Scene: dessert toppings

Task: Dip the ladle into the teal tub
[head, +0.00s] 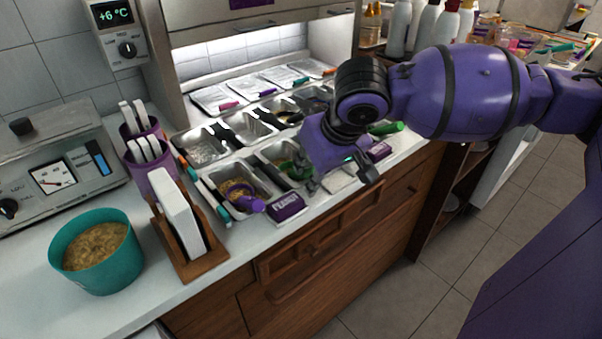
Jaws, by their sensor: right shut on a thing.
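The teal tub (112,269) stands upright on the counter at the lower left, filled with brown crumbly topping. My right gripper (338,178) is over the front row of metal pans, well to the right of the tub. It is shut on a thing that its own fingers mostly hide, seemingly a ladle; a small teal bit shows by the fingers. A purple scoop (250,204) rests in the front-left pan (222,178), beside the gripper and apart from it. My left gripper is not in view.
A wooden holder (188,268) with white cards stands between tub and pans. Purple cups (162,183) with white items stand behind it. A purple peanut label (288,207) sits at the pans' front edge. Bottles (398,30) stand at the back.

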